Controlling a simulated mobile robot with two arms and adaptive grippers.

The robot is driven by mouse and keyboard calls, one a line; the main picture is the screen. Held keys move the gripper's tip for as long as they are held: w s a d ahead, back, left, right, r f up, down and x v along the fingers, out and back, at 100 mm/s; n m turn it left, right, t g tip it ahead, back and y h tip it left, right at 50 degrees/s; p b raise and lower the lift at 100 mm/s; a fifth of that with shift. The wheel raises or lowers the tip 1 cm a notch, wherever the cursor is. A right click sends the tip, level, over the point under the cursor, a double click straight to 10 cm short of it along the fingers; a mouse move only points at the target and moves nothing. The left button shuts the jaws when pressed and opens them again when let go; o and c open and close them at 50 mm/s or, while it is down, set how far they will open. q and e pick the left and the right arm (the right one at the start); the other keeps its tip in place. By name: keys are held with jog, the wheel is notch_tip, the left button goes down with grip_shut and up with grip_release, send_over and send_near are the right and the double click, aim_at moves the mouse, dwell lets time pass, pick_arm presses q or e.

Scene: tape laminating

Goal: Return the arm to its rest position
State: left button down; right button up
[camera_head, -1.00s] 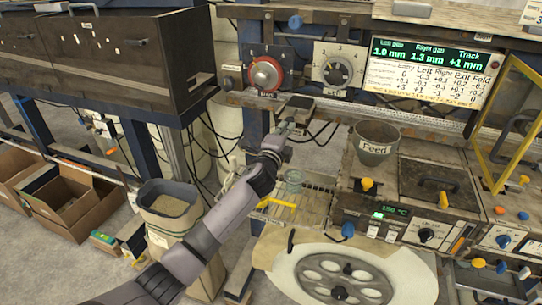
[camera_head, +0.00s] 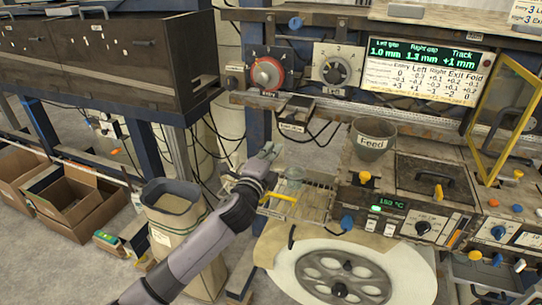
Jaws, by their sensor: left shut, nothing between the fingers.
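My left arm comes in from the bottom left, and my left gripper (camera_head: 270,149) is shut and empty. It is in the air left of the feed cup and appears in front of the wire tray, below the small dark-topped box (camera_head: 298,108) on the machine's front. A visible gap in the picture separates the fingertips from that box. My right arm and gripper are not in view.
A red dial (camera_head: 267,73) and a black dial (camera_head: 336,70) sit above, beside the display (camera_head: 424,70). The feed cup (camera_head: 373,138), wire tray (camera_head: 312,202) and large reel (camera_head: 345,277) are right of my arm. A sack (camera_head: 176,235) stands left.

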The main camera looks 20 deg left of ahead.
pick_arm(q)
jog(key=s+a+f+n+g+y, duration=0.15)
jog(key=s+f+n+g, duration=0.7)
jog(key=s+f, duration=0.95)
jog(key=s+d+f+n+g+h, duration=0.1)
jog(key=s+f+n+g, duration=0.25)
jog(key=s, duration=0.85)
jog(key=s+d+f+n+g, duration=0.1)
jog(key=s+f+n+g, duration=0.3)
jog(key=s, duration=0.8)
jog(key=s+f+x, duration=0.1)
jog(key=s+x, duration=0.2)
jog(key=x, duration=0.9)
jog(key=s+x, duration=0.3)
jog(key=x, duration=1)
jog(key=s+a+f+g+b, duration=0.1)
jog(key=s+a+f, duration=0.2)
jog(key=s+f, duration=1.3)
jog(key=shift+s+a+f+g, duration=0.15)
jog(key=shift+s+f+g, duration=0.2)
jog(key=shift+s, duration=0.35)
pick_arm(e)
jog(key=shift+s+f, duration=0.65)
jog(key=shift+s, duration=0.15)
